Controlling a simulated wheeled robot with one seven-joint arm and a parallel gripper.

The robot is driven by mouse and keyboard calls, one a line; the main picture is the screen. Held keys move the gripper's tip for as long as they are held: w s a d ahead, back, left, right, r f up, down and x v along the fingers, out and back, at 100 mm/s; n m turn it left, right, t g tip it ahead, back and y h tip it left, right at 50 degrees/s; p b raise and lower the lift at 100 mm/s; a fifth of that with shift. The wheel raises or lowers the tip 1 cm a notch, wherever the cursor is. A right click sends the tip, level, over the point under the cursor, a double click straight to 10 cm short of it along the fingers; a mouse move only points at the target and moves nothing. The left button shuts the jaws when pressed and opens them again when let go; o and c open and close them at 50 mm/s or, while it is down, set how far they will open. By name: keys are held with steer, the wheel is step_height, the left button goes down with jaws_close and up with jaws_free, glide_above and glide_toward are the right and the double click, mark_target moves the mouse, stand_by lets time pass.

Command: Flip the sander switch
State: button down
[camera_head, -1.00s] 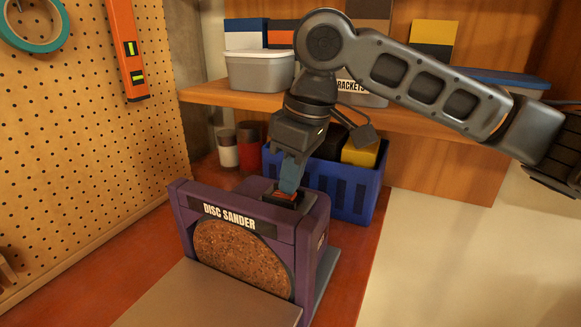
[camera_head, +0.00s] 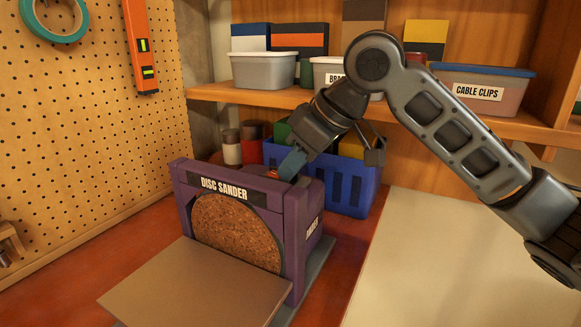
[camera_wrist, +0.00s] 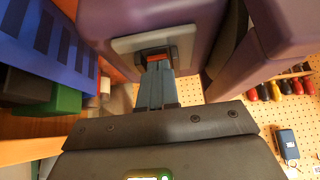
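The purple disc sander (camera_head: 297,218) stands on the red bench top, with its brown disc facing front and a grey table before it. Its red-orange switch (camera_head: 272,174) is on top of the housing, partly hidden by my gripper; in the wrist view the switch (camera_wrist: 160,57) sits in a dark recess on a light plate. My gripper (camera_head: 289,165) slants down to the left over the housing top, its fingertips at the switch. In the wrist view the two blue-grey fingers (camera_wrist: 158,75) are together, with nothing between them. Whether they touch the switch is not clear.
A blue crate (camera_head: 352,188) stands close behind the sander, near my wrist. Jars (camera_head: 231,150) stand behind left. A wooden shelf (camera_head: 225,95) with labelled bins runs above, and a pegboard (camera_head: 95,150) is at left. The pale surface at right is clear.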

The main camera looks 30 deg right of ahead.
steer(key=shift+s+f, duration=0.1)
steer(key=shift+f, duration=0.35)
steer(key=shift+a+r, duration=0.1)
